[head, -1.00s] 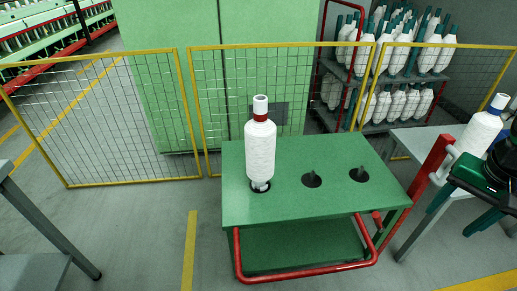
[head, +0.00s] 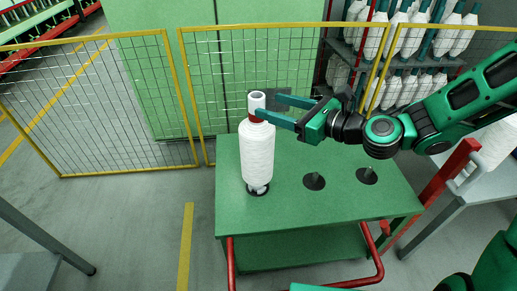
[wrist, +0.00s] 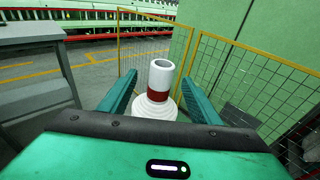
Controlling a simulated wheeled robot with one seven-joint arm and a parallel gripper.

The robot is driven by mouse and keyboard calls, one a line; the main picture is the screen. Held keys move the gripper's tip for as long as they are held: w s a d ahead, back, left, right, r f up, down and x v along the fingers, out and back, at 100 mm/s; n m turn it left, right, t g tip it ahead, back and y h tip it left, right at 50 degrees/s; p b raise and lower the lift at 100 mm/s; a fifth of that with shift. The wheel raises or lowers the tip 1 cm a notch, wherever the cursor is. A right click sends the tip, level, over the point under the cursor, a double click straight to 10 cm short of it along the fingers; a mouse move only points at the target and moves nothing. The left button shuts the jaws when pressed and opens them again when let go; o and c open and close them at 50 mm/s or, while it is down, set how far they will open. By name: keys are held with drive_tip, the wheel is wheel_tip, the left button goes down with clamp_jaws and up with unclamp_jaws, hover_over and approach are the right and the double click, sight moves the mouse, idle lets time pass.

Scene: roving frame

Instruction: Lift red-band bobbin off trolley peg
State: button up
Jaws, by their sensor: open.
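The red-band bobbin (head: 257,155) is a white wound bobbin with a red band below its white tube top. It stands upright on the left peg position of the green trolley (head: 330,215). In the wrist view the bobbin (wrist: 159,85) shows its hollow top and red band between the two fingers. My gripper (head: 268,108) is open at the height of the red band, one finger on each side of the tube. The wrist view shows gaps between my gripper (wrist: 160,95) and the tube. The peg under the bobbin is mostly hidden.
A yellow mesh fence (head: 120,110) stands behind. A rack of bobbins (head: 400,50) is at the back right. A grey table (head: 475,190) stands at right.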

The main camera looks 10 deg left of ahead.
sight(263, 102)
drive_tip(key=x, duration=0.4)
drive_tip(key=shift+w+a, duration=0.2)
drive_tip(key=shift+a, duration=0.1)
drive_tip(key=shift+x, duration=3)
drive_tip(key=shift+w+d, duration=0.1)
drive_tip(key=shift+w, duration=0.1)
clamp_jaws()
